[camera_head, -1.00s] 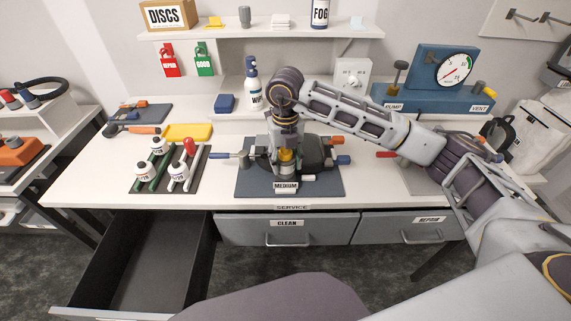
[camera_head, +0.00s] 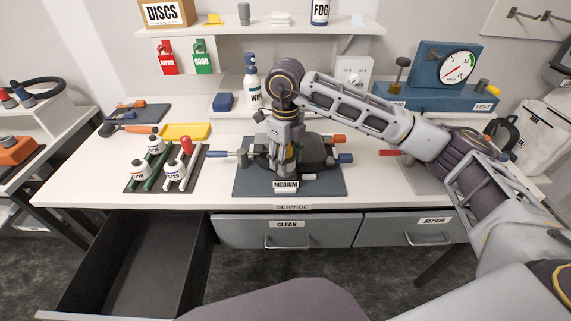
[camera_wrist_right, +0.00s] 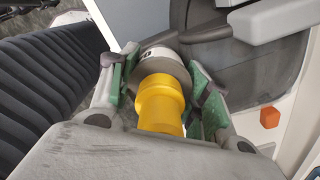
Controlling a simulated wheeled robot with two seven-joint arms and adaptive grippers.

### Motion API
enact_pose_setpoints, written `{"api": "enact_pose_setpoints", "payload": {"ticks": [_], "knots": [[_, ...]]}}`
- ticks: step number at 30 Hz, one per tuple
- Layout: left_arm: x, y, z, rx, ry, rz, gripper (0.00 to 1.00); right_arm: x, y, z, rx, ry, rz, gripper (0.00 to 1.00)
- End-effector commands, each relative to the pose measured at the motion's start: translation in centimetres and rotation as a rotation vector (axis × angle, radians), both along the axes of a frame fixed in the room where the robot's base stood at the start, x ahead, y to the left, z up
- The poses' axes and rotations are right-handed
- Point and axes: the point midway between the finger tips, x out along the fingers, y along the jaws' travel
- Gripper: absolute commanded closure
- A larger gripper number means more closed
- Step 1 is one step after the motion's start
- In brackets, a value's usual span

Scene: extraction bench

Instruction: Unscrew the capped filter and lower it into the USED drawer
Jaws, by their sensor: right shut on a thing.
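My right gripper (camera_head: 284,152) points down at the dark unit on the MEDIUM mat (camera_head: 330,187). In the right wrist view its green-padded fingers (camera_wrist_right: 160,82) are shut around the capped filter, which has a yellow cap (camera_wrist_right: 160,104) and a pale grey body (camera_wrist_right: 164,64). In the head view the gripper hides most of the filter, and I cannot tell whether it is still threaded in the unit. An open, empty drawer (camera_head: 140,262) is pulled out at the lower left; its label is not visible. My left gripper is not in view.
The CLEAN drawer (camera_head: 330,232) and REPAIR drawer (camera_head: 400,222) are shut. A dark rack (camera_head: 190,180) with several white bottles stands left of the mat. A lever with a blue grip (camera_head: 219,154) sticks out left of the unit. The pump gauge (camera_head: 458,68) stands behind right.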

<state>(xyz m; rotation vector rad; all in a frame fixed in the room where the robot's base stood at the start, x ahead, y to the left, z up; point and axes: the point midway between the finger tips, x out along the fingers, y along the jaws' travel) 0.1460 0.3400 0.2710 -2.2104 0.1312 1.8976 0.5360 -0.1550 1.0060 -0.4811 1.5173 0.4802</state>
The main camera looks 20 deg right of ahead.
Motion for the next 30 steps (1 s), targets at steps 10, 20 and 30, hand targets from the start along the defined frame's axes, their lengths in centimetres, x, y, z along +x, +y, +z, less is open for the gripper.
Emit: {"api": "enact_pose_setpoints", "payload": {"ticks": [10,20,30], "knots": [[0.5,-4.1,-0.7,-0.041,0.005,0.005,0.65,0.1,0.0,0.0,0.001,-0.004,0.199,0.81],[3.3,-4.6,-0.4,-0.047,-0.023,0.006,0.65,0.1,0.0,0.0,0.002,-0.004,0.390,0.81],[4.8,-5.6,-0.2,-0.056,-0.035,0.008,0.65,0.1,0.0,0.0,0.001,-0.003,0.585,0.81]]}}
